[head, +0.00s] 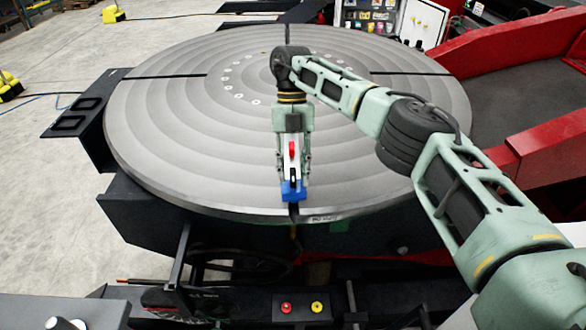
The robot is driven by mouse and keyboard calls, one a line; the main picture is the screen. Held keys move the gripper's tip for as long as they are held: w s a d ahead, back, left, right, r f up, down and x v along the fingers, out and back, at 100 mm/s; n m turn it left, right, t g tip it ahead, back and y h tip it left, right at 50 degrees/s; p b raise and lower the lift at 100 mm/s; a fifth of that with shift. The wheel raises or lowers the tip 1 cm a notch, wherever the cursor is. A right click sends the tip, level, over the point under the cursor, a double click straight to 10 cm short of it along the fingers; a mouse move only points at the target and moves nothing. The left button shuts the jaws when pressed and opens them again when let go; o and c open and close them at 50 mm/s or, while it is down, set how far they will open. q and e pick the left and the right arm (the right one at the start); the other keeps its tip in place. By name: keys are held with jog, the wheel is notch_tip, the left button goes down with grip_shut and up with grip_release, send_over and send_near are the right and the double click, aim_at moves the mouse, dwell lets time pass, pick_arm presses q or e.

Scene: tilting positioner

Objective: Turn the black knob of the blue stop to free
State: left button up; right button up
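The blue stop (292,190) sits at the front rim of the large round grey table (165,140), in line with a dark slot. A small black part, which looks like the black knob (294,174), shows just behind the blue body. A red piece (292,149) on a light grey bar shows behind that. My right gripper (294,170) comes over the table and points toward the front rim. Its two fingers are apart, one on each side of the bar and the black part. I see no finger clearly touching the knob. My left gripper is not in view.
Red structures (480,50) stand at the right of the table. A black box (85,112) stands at its left. A panel with a red and a yellow button (316,307) is below the front rim. The table top left of my arm is clear.

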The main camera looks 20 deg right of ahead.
aim_at(293, 173)
notch_tip(293, 173, up, 10)
dwell(0.7)
jog(key=shift+f, duration=0.1)
